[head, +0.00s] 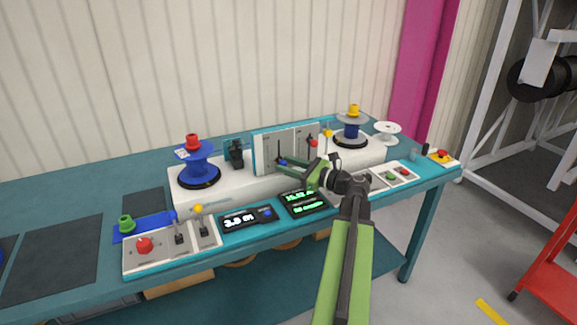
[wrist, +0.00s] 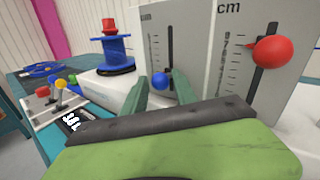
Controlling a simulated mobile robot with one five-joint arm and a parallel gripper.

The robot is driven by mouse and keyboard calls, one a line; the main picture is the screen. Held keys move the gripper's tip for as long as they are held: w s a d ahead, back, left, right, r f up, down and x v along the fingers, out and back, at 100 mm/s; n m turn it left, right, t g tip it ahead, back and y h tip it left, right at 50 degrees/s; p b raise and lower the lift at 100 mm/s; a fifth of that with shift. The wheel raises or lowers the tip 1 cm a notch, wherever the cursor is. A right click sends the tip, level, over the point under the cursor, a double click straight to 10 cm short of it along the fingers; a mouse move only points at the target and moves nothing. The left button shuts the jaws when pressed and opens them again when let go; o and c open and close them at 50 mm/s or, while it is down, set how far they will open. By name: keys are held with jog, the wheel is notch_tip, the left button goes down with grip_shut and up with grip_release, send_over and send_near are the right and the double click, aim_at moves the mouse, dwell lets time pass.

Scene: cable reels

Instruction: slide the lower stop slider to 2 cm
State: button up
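An upright grey panel (head: 265,147) carries two vertical scales marked in cm, each with a slider in a dark slot. The left slider has a blue knob (wrist: 160,81) near the bottom of its scale. The right slider has a red knob (wrist: 272,52), set higher up. Which one is labelled the lower stop cannot be read. My gripper (head: 285,163) reaches to the panel at the blue knob. In the wrist view its green fingers stand on either side of the blue knob, with visible gaps. Contact depth cannot be told.
A blue reel (head: 198,160) stands left of the panel, and another reel (head: 351,128) stands right of it. A display (head: 246,218) reads about 3.8 cm; a green-text screen (head: 303,201) is beside it. A lever box (head: 160,255) is at front left.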

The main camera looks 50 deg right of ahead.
jog(key=v, duration=1.7)
jog(key=shift+s, duration=0.25)
